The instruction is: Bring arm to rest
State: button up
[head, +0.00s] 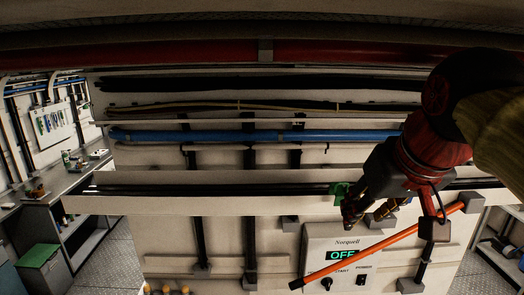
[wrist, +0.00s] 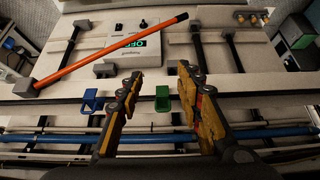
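My gripper (head: 366,216) is in front of the frame, near the controller panel, at the right of the head view. In the wrist view my gripper (wrist: 160,76) has its two yellow and black fingers apart, with nothing between them. An orange bar (head: 385,244) runs at a slant across the controller's front, its upper right end near a grey bracket. It also shows in the wrist view (wrist: 110,53), beyond the fingertips and apart from them. My arm and wrist hide part of the frame's right side.
The white controller (head: 347,239) reads OFF. A green bracket (head: 339,191) is close to my gripper, and a blue bracket (wrist: 92,100) shows in the wrist view. A blue pipe (head: 230,135) and a red pipe (head: 170,52) cross the frame. A workbench (head: 62,180) stands at left.

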jog(key=s+f+b, duration=0.3)
jog(key=f+b, duration=0.8)
jog(key=f, duration=0.9)
jog(key=s+f+b, duration=0.4)
jog(key=f+b, duration=0.7)
jog(key=f, duration=1)
jog(key=s+f+g+b, duration=0.1)
jog(key=s+f+b, duration=0.3)
jog(key=f+b, duration=0.8)
notch_tip(320, 180, down, 8)
jog(key=shift+s+f, duration=0.15)
jog(key=shift+s, duration=0.05)
